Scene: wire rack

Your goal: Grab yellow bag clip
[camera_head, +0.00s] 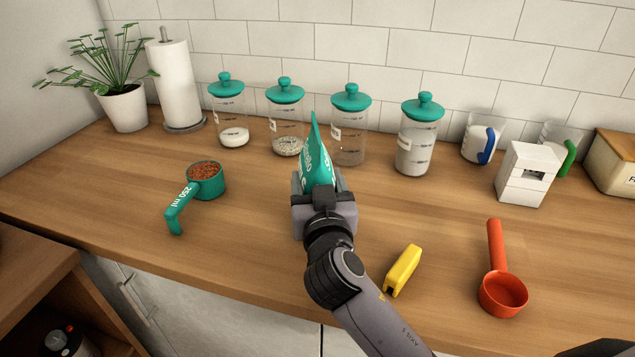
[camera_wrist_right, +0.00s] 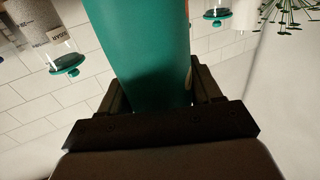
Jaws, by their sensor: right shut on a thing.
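The yellow bag clip (camera_head: 403,270) lies on the wooden counter, to the right of my right forearm and apart from it. My right gripper (camera_head: 321,184) is shut on a green bag (camera_head: 315,152) with white lettering and holds it in front of the jars. In the right wrist view the green bag (camera_wrist_right: 150,50) fills the space between the two dark fingers (camera_wrist_right: 160,92). The clip does not show in the right wrist view. My left gripper is in neither view.
Several jars with teal lids (camera_head: 351,96) stand along the back wall. A teal measuring cup (camera_head: 207,180) with reddish contents sits at left, an empty red scoop (camera_head: 503,292) at right. A white box (camera_head: 525,172) stands back right. Counter around the clip is clear.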

